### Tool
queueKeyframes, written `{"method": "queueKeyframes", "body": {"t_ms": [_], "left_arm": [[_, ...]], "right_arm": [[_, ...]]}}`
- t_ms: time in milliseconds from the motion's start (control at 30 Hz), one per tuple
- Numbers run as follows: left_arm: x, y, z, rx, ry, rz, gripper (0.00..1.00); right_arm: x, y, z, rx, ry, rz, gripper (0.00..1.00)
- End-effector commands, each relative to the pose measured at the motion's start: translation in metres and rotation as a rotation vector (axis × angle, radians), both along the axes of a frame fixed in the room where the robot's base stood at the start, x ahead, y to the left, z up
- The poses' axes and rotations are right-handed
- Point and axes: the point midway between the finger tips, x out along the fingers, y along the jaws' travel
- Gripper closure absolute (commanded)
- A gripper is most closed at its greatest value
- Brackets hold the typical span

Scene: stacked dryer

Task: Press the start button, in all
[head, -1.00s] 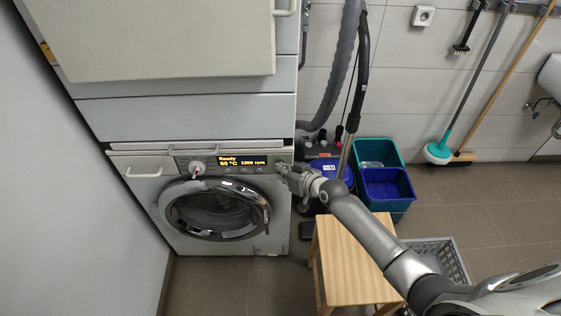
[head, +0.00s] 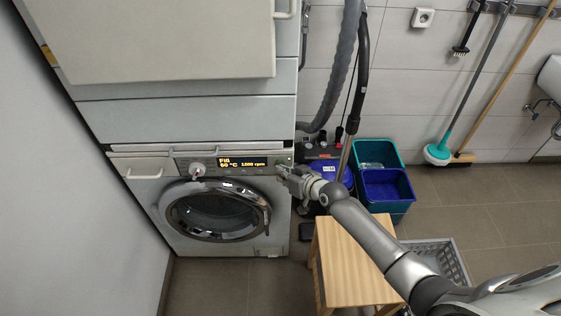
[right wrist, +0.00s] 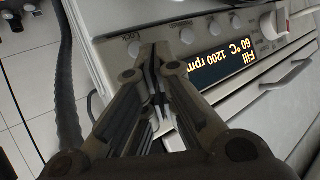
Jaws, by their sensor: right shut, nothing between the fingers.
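The washing machine (head: 165,228) stands below the upper unit. Its lit display (head: 242,162) reads "Fill", 60 °C and 1200 rpm; it shows upside down in the right wrist view (right wrist: 225,62). My right gripper (head: 280,169) is at the right end of the control panel, right of the display. In the right wrist view its fingers (right wrist: 149,50) are shut and empty, with the tips close to the panel. I cannot tell whether they touch it. The start button is not clearly visible; the fingertips cover part of that panel end. My left gripper is not in view.
The selector knob (head: 197,170) is left of the display, and the round door (head: 214,210) is closed below. A wooden stool (head: 345,262) and a grey basket (head: 447,258) stand under my right arm. A vacuum hose (head: 340,75) hangs right of the machine.

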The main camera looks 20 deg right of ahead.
Motion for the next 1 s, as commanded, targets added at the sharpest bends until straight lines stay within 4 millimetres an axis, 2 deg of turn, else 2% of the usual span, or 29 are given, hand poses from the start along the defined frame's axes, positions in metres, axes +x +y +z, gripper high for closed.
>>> {"method": "queueKeyframes", "body": {"t_ms": [100,467,800,1000], "left_arm": [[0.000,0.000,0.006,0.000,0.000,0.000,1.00],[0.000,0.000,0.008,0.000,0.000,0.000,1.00],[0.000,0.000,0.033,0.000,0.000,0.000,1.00],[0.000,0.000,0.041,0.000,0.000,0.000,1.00]], "right_arm": [[-0.006,0.002,0.001,0.000,0.002,0.001,1.00],[-0.009,0.003,0.001,0.001,0.002,0.001,1.00],[-0.040,0.012,0.002,0.001,0.005,0.002,1.00],[-0.053,0.016,0.001,0.001,0.003,0.002,1.00]]}}
